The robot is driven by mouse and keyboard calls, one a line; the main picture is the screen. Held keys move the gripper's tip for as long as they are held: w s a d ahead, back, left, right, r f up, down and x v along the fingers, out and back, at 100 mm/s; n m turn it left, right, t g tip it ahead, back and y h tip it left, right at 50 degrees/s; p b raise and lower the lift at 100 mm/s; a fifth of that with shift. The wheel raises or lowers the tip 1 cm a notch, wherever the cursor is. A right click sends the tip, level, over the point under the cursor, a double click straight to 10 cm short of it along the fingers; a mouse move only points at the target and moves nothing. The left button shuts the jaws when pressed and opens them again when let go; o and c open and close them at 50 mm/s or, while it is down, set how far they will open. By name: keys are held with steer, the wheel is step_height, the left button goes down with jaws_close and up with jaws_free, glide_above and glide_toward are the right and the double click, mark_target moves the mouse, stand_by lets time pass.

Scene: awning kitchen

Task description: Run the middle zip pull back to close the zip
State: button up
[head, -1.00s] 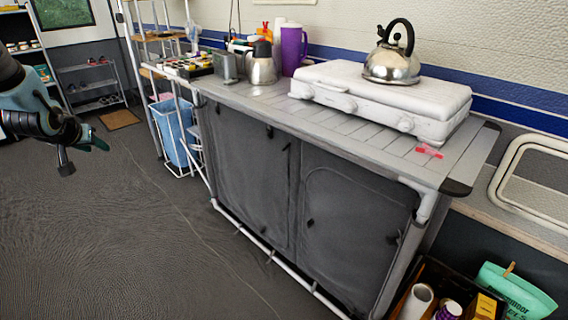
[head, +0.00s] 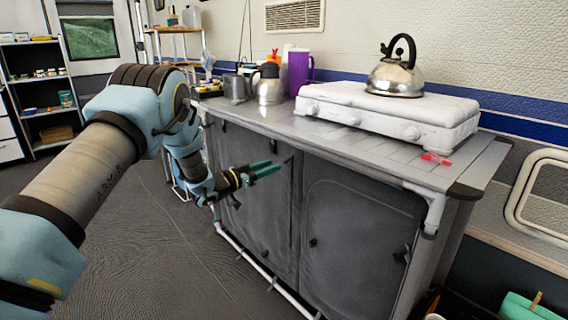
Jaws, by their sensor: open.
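The cabinet (head: 350,228) has dark grey fabric doors with zip seams under a slatted grey top. A small dark pull (head: 313,242) hangs between the middle and right panels, and another (head: 400,257) is on the right door's right side. I cannot tell for sure which is the middle zip pull. My gripper (head: 274,169) is open and empty, its teal fingers pointing right in front of the upper middle of the cabinet. It hides part of the middle panel. Whether it touches the fabric cannot be told.
A white stove (head: 390,112) with a steel kettle (head: 395,75) stands on the top, with a purple jug (head: 299,72) and a steel flask (head: 269,85) to its left. A red item (head: 435,158) lies near the right edge. The floor in front is clear.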

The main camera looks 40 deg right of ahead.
mark_target(286, 160)
steer(key=d, duration=0.6)
steer(key=shift+s+d, duration=0.1)
steer(key=shift+d, duration=0.15)
jaws_close()
stand_by(1.2)
